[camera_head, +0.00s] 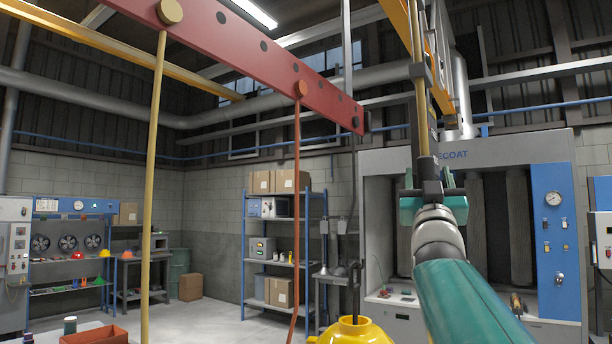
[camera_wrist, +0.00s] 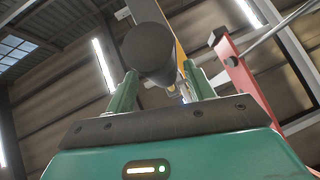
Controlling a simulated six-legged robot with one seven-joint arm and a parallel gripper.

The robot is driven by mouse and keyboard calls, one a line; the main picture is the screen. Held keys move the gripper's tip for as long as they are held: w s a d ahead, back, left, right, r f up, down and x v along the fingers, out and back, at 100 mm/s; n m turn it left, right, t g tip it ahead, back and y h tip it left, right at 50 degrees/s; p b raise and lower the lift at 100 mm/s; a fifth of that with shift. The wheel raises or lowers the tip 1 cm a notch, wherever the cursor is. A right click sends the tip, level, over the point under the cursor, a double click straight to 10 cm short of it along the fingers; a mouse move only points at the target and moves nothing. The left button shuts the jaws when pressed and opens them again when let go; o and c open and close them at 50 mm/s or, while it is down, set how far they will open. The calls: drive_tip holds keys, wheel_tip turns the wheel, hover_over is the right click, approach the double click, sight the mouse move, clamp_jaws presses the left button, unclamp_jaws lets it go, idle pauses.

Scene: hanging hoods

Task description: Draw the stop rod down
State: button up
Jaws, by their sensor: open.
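A brass-coloured rod (camera_head: 421,115), which looks like the stop rod, hangs nearly upright above my gripper at the right of the head view. My gripper (camera_head: 432,200) points up just under its lower end, with green fingers on either side. In the wrist view, a thick dark cylinder (camera_wrist: 148,48) shows its round end between and beyond the two fingers of my gripper (camera_wrist: 160,72). The fingers are apart. I cannot tell whether they touch the cylinder or how deep it sits between them.
A grey booth (camera_head: 376,225) with a blue panel (camera_head: 552,230) is behind my arm.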

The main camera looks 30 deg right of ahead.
drive_tip(key=shift+x, duration=1.15)
drive_tip(key=shift+w, duration=0.2)
clamp_jaws()
wheel_tip(320, 180, down, 6)
drive_tip(key=shift+f, duration=0.1)
drive_tip(key=shift+w+f, duration=0.1)
drive_tip(key=shift+f, duration=0.2)
drive_tip(key=shift+c, duration=0.8)
unclamp_jaws()
drive_tip(key=shift+o, duration=0.8)
drive_tip(key=shift+r, duration=0.1)
